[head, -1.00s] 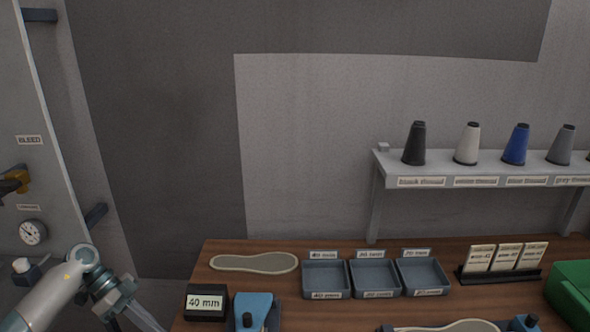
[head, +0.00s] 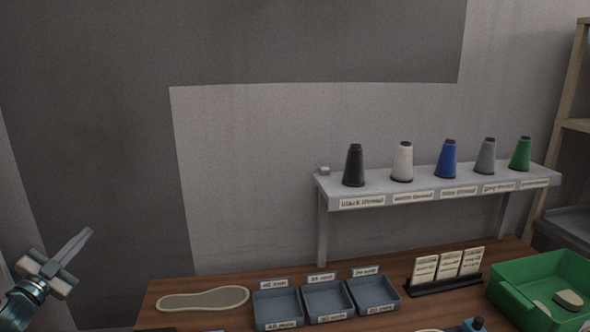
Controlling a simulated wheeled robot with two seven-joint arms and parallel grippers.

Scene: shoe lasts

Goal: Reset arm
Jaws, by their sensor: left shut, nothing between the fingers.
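My left gripper (head: 76,246) is at the lower left of the head view. Its fingers are together and point up and to the right, with nothing between them. It is left of the wooden bench (head: 262,279) and apart from everything on it. My right gripper is not in view.
On the bench are a flat sole (head: 203,299), three grey trays (head: 327,301), a card holder with three cards (head: 444,285) and a green bin (head: 517,295) with pale pieces inside. A shelf (head: 334,187) above holds several thread cones. The wall above the bench's left half is clear.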

